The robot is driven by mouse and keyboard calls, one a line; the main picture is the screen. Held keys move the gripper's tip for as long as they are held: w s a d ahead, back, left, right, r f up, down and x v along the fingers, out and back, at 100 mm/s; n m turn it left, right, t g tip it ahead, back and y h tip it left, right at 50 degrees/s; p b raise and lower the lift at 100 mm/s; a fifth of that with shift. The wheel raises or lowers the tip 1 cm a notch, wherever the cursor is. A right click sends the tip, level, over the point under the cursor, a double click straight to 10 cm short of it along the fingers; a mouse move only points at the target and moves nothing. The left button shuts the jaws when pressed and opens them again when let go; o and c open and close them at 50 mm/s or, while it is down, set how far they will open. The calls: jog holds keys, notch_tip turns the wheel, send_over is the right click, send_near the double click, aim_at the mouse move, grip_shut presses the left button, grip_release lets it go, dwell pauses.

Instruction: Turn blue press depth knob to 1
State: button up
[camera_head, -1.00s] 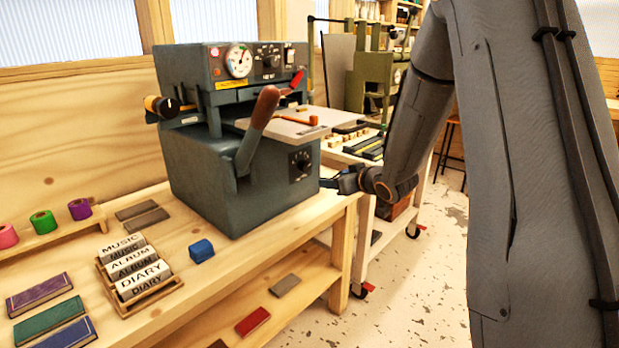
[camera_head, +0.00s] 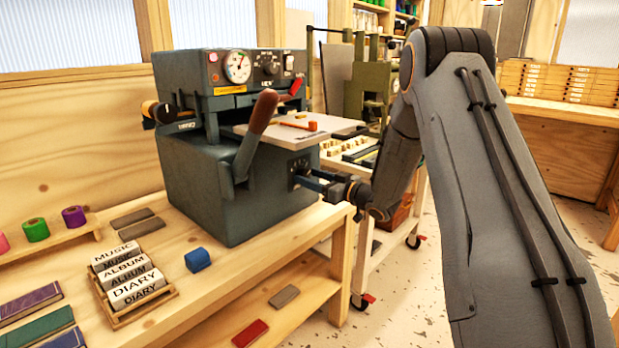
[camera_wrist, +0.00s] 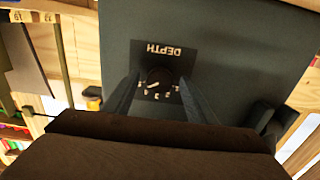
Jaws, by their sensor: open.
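The blue-grey press (camera_head: 215,195) stands on the wooden bench. Its round black depth knob (camera_wrist: 158,77) sits on a dark plate marked DEPTH, upside down in the wrist view. A white pointer line shows on the knob, but I cannot read which number it marks. My gripper (camera_wrist: 159,82) is open, with one finger on each side of the knob. I cannot tell whether the fingers touch it. In the head view my gripper (camera_head: 308,180) reaches the press's front face from the right and hides most of the knob.
The press's brown-handled lever (camera_head: 262,112) and pale platen (camera_head: 285,132) are above my gripper. A blue block (camera_head: 197,259) and a rack of labelled blocks (camera_head: 130,275) lie on the bench (camera_head: 215,300). A wheeled cart with a green press (camera_head: 368,85) stands behind.

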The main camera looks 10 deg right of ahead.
jog(key=shift+w+a, duration=0.3)
jog(key=shift+w, duration=0.05)
jog(key=c, duration=1)
jog(key=shift+c, duration=0.2)
